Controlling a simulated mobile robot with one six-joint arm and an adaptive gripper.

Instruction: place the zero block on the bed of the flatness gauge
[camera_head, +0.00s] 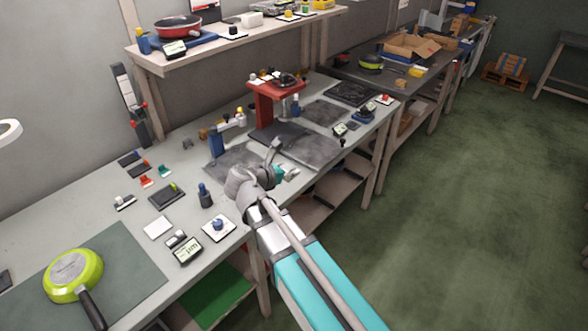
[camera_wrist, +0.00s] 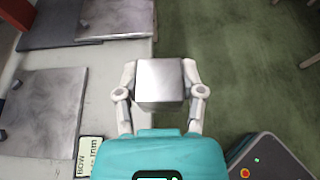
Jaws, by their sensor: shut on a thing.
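In the wrist view my gripper (camera_wrist: 160,85) is shut on a shiny grey metal block (camera_wrist: 160,80), which I take to be the zero block. The block is level between the fingers, seen over the bench's front edge and the floor. In the head view my gripper (camera_head: 275,160) is near that edge; the block cannot be made out there. What looks like the flatness gauge (camera_head: 216,143) is a blue stand with a flat grey bed (camera_head: 232,160). In the wrist view the bed (camera_wrist: 42,110) lies left of the block, bare where it shows.
A "BOW" readout (camera_wrist: 90,150) sits beside the bed. A red press stand (camera_head: 265,105) with dark plates (camera_head: 310,148) stands farther along the bench. A green pan (camera_head: 73,272) lies upside down on a mat at the near left. Small tools and cards lie between.

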